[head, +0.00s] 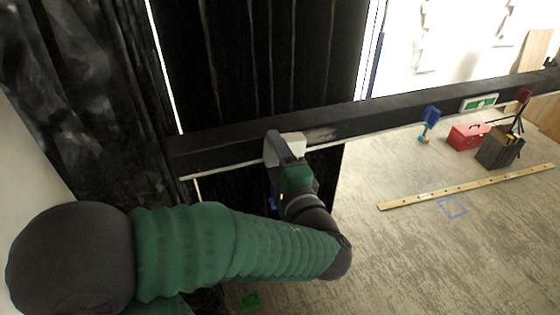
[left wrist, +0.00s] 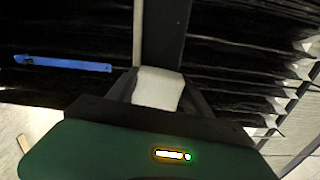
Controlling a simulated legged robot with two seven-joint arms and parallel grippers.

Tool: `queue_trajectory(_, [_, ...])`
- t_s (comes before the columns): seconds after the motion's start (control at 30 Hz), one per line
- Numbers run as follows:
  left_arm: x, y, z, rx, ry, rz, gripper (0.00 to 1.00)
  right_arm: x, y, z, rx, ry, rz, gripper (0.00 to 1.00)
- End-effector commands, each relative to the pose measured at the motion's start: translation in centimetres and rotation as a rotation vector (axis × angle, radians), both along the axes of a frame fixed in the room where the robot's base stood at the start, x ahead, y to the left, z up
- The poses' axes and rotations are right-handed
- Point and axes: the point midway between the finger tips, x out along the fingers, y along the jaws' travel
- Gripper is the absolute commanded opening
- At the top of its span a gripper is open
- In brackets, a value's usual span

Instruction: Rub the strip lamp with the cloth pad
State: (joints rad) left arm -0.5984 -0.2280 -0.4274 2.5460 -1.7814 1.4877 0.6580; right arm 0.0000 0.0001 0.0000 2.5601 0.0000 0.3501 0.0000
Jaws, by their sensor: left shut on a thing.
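My left gripper (head: 285,143) is shut on the white cloth pad (head: 292,146), at the dark beam's front. The pad also shows in the left wrist view (left wrist: 158,88), between the fingers. A thin pale strip, which looks like the strip lamp (head: 225,168), runs along the beam's lower edge; it also shows in the left wrist view (left wrist: 138,30). The gripper and pad hide part of it. The pad is close to the strip, but I cannot tell whether they touch. My right gripper is not in view.
The dark beam (head: 400,109) crosses the view, with black drapery behind it. A green-and-white sign (head: 478,103), a blue object (head: 430,115), a red toolbox (head: 467,137) and a dark box (head: 498,150) are at the right. A wooden batten (head: 465,187) lies on the floor.

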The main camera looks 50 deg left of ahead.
Motion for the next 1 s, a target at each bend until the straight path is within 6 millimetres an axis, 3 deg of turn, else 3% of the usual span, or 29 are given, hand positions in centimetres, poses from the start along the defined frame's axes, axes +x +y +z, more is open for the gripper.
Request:
queue_trajectory(0.13, [0.1, -0.2, 0.0, 0.0, 0.0, 0.003, 0.26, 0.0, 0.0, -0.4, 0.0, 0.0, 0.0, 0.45])
queue_trajectory(0.4, [2.7, -1.0, -0.1, 0.001, -0.001, 0.002, 0.26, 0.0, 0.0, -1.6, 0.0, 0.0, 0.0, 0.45])
queue_trajectory(1.0, [6.3, -2.7, 0.0, 0.0, 0.0, 0.001, 0.26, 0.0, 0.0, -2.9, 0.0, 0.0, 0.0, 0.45])
